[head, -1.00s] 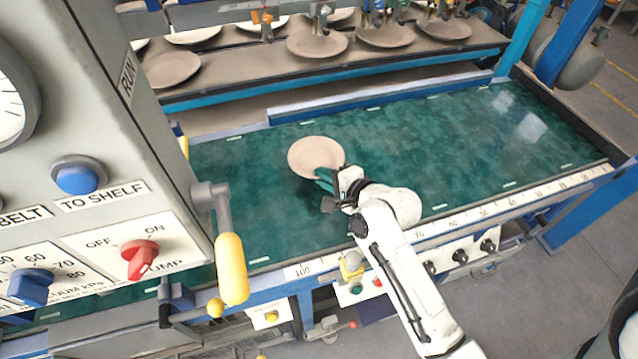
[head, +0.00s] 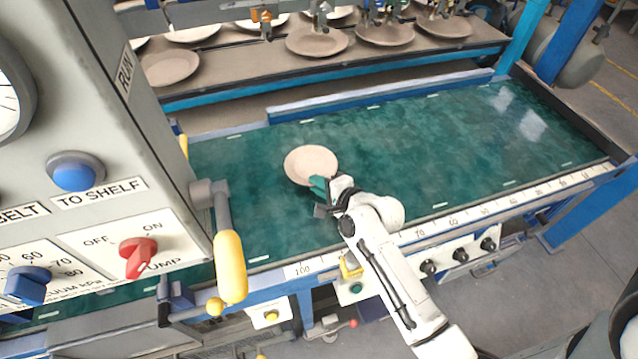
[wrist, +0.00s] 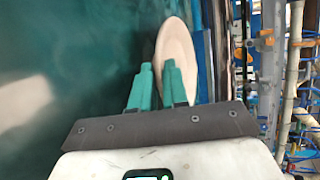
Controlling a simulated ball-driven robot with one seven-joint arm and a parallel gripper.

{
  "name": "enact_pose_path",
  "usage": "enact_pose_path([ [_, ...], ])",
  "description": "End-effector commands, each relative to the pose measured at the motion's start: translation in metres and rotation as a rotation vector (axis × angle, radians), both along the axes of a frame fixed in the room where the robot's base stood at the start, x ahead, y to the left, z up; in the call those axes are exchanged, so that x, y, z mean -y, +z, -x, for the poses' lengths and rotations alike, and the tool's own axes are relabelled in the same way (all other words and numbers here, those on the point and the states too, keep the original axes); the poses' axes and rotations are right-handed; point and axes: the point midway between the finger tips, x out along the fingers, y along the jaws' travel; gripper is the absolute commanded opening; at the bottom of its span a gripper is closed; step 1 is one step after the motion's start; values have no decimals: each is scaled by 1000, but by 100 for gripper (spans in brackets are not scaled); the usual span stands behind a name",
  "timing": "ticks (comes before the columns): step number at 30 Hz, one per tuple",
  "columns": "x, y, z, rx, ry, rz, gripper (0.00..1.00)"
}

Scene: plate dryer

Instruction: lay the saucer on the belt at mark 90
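The pale pinkish saucer (head: 312,163) is over the left part of the green belt (head: 420,145) in the head view. My gripper (head: 319,186) has its teal fingers at the saucer's near rim. In the wrist view the fingers of my gripper (wrist: 158,82) are close together with the rim of the saucer (wrist: 178,45) between them. The saucer appears held clear of the belt, but its exact height is hard to tell. On the scale strip (head: 480,216) along the belt's near edge, 100 and 70 show; my arm covers the stretch where 90 lies.
A grey control panel (head: 115,120) with a yellow-handled lever (head: 231,265) stands at the left. A shelf (head: 235,70) with several similar saucers and suction cups runs behind the belt. The belt's right half is clear.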

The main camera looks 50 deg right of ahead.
Motion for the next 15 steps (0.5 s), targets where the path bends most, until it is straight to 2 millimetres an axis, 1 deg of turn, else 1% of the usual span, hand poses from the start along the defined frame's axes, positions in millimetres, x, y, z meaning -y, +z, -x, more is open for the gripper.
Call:
enact_pose_path([
  [1,0,0,0,0,0,0,19],
  [3,0,1,0,0,0,0,24],
  [11,0,3,0,1,0,0,24],
  [15,-2,7,13,-1,-1,0,24],
])
